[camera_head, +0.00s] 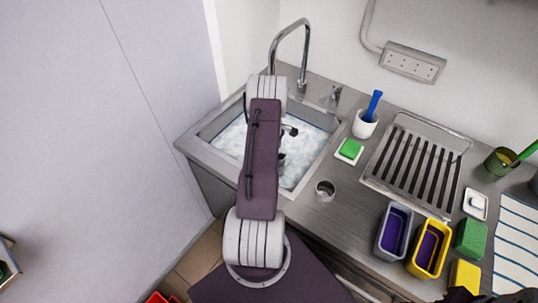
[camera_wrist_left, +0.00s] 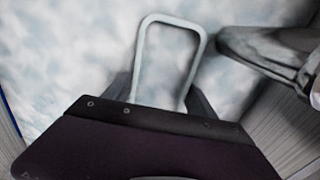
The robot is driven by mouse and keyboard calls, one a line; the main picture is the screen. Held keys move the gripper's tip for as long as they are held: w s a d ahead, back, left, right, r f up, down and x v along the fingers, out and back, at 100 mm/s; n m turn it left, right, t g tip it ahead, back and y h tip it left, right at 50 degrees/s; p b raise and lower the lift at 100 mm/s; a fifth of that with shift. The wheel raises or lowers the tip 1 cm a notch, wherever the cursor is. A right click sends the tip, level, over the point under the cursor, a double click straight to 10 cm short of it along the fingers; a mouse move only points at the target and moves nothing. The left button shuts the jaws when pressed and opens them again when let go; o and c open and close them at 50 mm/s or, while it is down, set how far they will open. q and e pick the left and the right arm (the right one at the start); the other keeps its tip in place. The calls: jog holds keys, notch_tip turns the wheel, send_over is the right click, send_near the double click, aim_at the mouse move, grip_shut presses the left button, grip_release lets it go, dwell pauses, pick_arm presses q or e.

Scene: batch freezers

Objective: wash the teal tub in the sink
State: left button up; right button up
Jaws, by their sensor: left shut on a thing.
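The sink (camera_head: 322,172) holds white, foamy water (camera_head: 231,140). My left arm reaches over it, and the left gripper is down at the water, mostly hidden by the arm in the head view. In the left wrist view, the left gripper (camera_wrist_left: 160,98) is shut on a pale, rounded rim, which I take to be the teal tub (camera_wrist_left: 172,20). Foam shows inside the rim, and the rest of the tub is hidden. The tub does not show in the head view. A dark part at the bottom right edge may be my right gripper (camera_head: 480,296).
A tap (camera_head: 303,60) arches over the sink's back.

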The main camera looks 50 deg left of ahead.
pick_arm(q)
notch_tip(320, 180, up, 17)
jog(key=p, duration=1.2)
jog(key=shift+r+p, duration=0.15)
jog(key=shift+p, duration=0.15)
dwell(0.7)
notch_tip(320, 180, up, 3)
jog(key=shift+p, duration=1.15)
